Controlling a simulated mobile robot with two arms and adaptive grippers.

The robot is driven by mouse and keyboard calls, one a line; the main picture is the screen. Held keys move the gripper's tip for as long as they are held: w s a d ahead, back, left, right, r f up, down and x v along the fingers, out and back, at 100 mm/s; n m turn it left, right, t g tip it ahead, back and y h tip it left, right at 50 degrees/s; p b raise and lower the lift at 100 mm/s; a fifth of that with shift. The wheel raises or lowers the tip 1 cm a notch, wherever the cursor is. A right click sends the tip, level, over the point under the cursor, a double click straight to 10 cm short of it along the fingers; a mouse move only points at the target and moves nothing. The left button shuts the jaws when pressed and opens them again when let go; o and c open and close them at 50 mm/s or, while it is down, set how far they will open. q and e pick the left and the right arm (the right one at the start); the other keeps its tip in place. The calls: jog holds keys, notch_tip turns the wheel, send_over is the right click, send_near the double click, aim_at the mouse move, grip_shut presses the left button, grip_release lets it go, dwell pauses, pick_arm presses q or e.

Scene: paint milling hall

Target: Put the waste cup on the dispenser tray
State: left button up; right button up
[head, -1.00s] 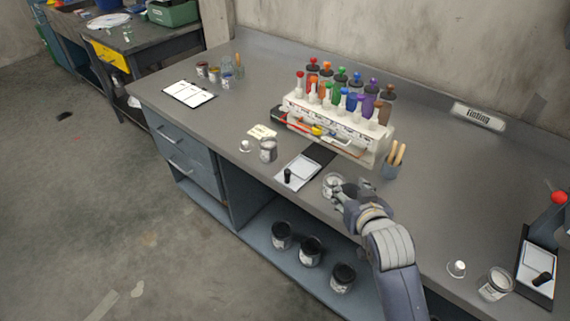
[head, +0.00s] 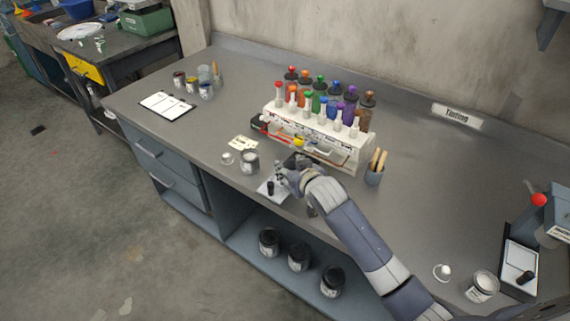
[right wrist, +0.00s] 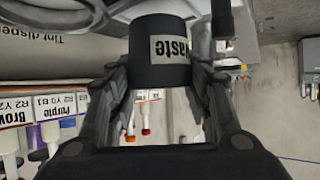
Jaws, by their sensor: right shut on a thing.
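My right gripper (head: 284,174) is over the bench at the front of the white tint dispenser (head: 320,128). It is shut on the waste cup (right wrist: 165,62), a small black cup with a white "Waste" label. In the right wrist view the cup sits between both fingers, and the label reads upside down. The dispenser's front lettering also shows upside down at the left there. The dispenser tray is mostly hidden behind my gripper in the head view. I cannot tell whether the cup touches it. My left gripper is not in view.
A scale (head: 268,190) lies just below my gripper. An open can (head: 250,161) and a small white-topped item (head: 227,158) stand to its left. A cup of wooden sticks (head: 375,167) stands right of the dispenser.

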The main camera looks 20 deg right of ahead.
aim_at(288, 168)
jog(key=shift+x, duration=2.7)
jog(key=shift+s+f, duration=0.15)
jog(key=shift+f, duration=0.1)
jog(key=shift+f, duration=0.15)
jog(key=o, duration=0.7)
